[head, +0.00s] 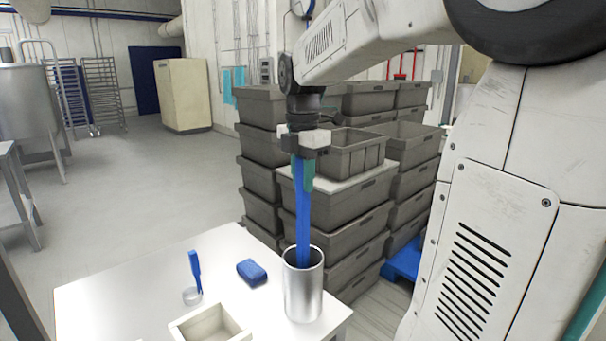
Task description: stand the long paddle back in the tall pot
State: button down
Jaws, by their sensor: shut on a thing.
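The long paddle (303,215) is blue and hangs upright below my gripper (305,170). My gripper is shut on its upper part. The tall pot (304,296) is a shiny metal cylinder near the right front corner of the white table (130,285). The lower end of the paddle goes down at the pot's mouth and appears to be inside the rim. The pot's wall hides the paddle's tip, so I cannot tell whether it touches the bottom.
On the table, left of the pot, are a blue block (252,272), a small round metal dish (192,296) with a blue-handled tool (195,270), and a pale square tray (210,327). Stacked grey crates (335,205) stand close behind the table. The table's left part is clear.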

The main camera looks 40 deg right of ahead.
aim_at(302, 157)
jog(key=shift+f, duration=0.55)
jog(key=c, duration=1.2)
grip_release()
jog(key=shift+o, duration=0.2)
notch_tip(302, 157, up, 8)
jog(key=shift+f, duration=0.1)
jog(key=shift+a, duration=0.1)
